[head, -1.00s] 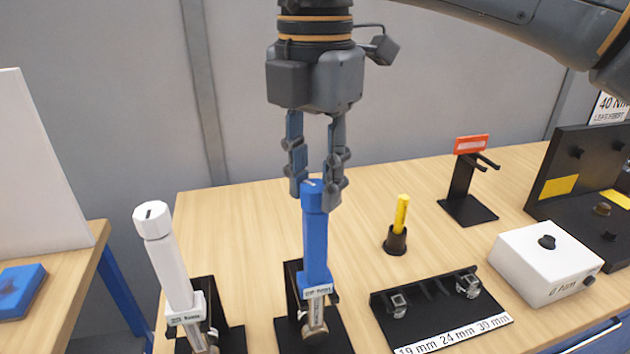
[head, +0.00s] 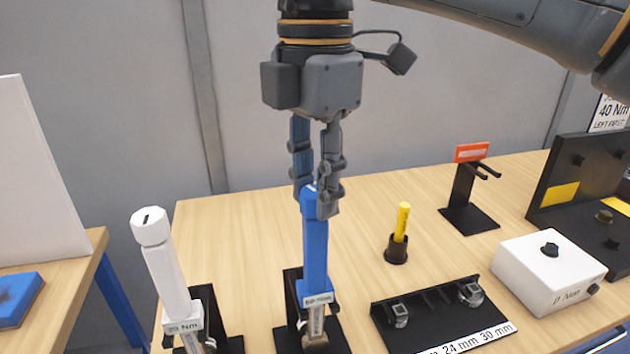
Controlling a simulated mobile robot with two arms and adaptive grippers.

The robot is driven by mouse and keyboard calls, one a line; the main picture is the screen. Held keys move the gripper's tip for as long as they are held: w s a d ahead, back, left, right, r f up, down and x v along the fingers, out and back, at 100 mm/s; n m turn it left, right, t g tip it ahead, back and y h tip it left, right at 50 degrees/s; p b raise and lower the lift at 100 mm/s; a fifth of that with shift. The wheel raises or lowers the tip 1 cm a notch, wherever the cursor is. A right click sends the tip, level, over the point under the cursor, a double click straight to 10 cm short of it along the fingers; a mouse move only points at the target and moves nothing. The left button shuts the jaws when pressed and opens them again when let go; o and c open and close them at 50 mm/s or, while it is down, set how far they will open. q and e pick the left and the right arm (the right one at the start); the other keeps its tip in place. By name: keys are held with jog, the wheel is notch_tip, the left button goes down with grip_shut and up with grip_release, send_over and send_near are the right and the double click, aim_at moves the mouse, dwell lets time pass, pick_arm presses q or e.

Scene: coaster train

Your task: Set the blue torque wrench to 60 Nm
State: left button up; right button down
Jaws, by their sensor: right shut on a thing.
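The blue torque wrench (head: 315,255) stands upright, handle up, in a black stand (head: 290,337) at the near middle of the table. A small white label on it is too blurred to read surely. My right gripper (head: 318,203) comes down from above and is shut on the knob at the top of the blue handle. A white torque wrench (head: 168,275) stands in a similar black stand to the left, apart from my gripper. My left gripper is not in view.
A black socket rack (head: 440,318) with labels lies to the right. Behind it are a yellow marker (head: 401,222) in a black cup and a black stand with a red sign (head: 472,152). A white box (head: 548,272) reads 0 Nm. A black fixture (head: 585,190) stands far right.

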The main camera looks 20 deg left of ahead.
aim_at(315, 191)
jog(key=c, duration=1)
grip_release()
jog(key=shift+r, duration=3.75)
